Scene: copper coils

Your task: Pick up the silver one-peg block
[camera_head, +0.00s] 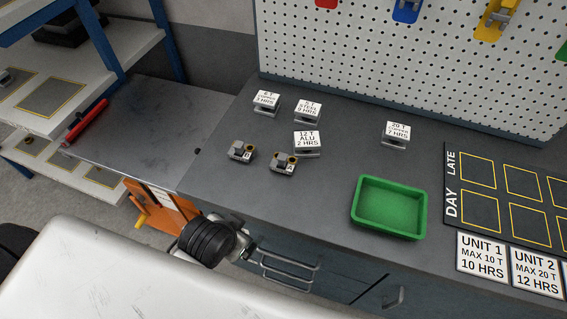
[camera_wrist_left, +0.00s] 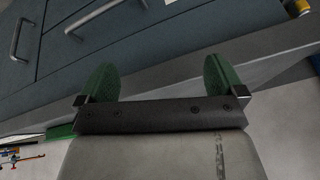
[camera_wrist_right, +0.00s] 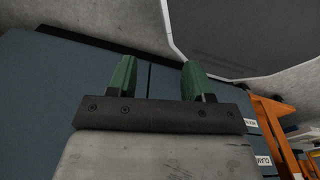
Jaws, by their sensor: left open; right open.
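Two small blocks stand on the dark worktop (camera_head: 330,200) in the head view. The left block (camera_head: 240,152), marked B, has a grey top part. The right block (camera_head: 283,163), marked A, has brownish, brass-like parts on top. Both are too small for me to count their pegs surely. My left gripper (camera_wrist_left: 160,80) is open and empty below the worktop, facing the drawer fronts. My right gripper (camera_wrist_right: 155,78) is open and empty in front of a blue cabinet face. Neither gripper is near the blocks.
Several white label signs on stands, such as the 12 T ALU sign (camera_head: 306,139), stand behind the blocks. A green tray (camera_head: 357,211) is to the right, before the DAY/LATE board (camera_head: 452,178). A pegboard (camera_head: 400,60) rises behind. An orange jack (camera_head: 150,212) stands left.

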